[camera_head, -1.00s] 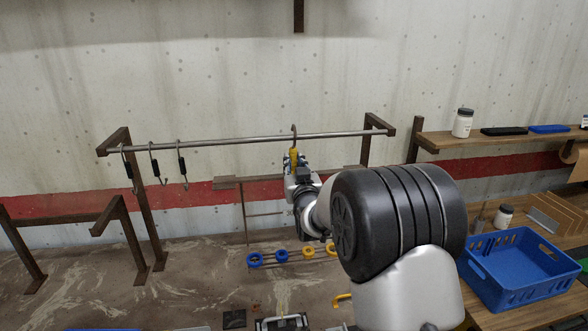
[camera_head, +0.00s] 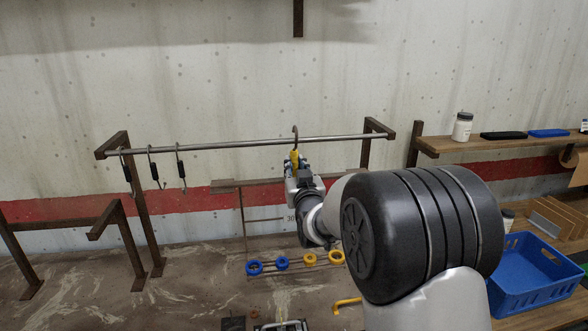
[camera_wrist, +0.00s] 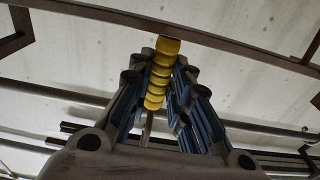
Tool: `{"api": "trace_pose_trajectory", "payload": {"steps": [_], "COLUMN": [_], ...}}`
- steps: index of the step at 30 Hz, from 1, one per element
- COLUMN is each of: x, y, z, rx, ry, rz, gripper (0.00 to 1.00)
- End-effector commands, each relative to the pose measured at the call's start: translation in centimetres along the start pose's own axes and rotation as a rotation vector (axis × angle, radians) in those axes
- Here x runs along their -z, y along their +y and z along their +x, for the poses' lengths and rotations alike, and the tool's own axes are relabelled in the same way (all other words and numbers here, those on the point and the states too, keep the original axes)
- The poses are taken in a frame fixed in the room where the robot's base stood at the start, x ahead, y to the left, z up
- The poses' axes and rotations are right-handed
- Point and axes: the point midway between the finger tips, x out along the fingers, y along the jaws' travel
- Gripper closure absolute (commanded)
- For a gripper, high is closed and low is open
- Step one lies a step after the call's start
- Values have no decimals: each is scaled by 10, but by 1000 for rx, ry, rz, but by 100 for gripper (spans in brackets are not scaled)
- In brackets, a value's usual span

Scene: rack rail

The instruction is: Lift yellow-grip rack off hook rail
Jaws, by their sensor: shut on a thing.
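The rack's yellow grip (camera_head: 295,156) shows just above my gripper (camera_head: 297,166) in the head view, with its dark hook reaching up to the hook rail (camera_head: 230,144). In the wrist view the ribbed yellow grip (camera_wrist: 161,72) stands between the blue-padded fingers of my gripper (camera_wrist: 160,85), which is shut on it. The rail (camera_wrist: 215,42) crosses above the grip there. The rack's frame (camera_head: 243,215) hangs below, with blue rings (camera_head: 254,267) and yellow rings (camera_head: 310,258) along its lower bar. My arm hides the rack's right part. I cannot tell whether the hook touches the rail.
Several black-grip hooks (camera_head: 153,167) hang at the rail's left end. A brown metal stand (camera_head: 120,225) is at the left. A shelf (camera_head: 470,142) with a white jar (camera_head: 462,127) and a blue crate (camera_head: 535,275) are at the right.

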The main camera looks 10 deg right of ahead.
Motion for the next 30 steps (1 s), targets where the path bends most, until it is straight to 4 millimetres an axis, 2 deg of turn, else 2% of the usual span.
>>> {"api": "trace_pose_trajectory", "payload": {"steps": [24,30], "x": [5,6], "y": [0,0], "z": [-59,-65], "rx": [0,0], "ry": [7,6], "rz": [0,0], "gripper": [100,100]}}
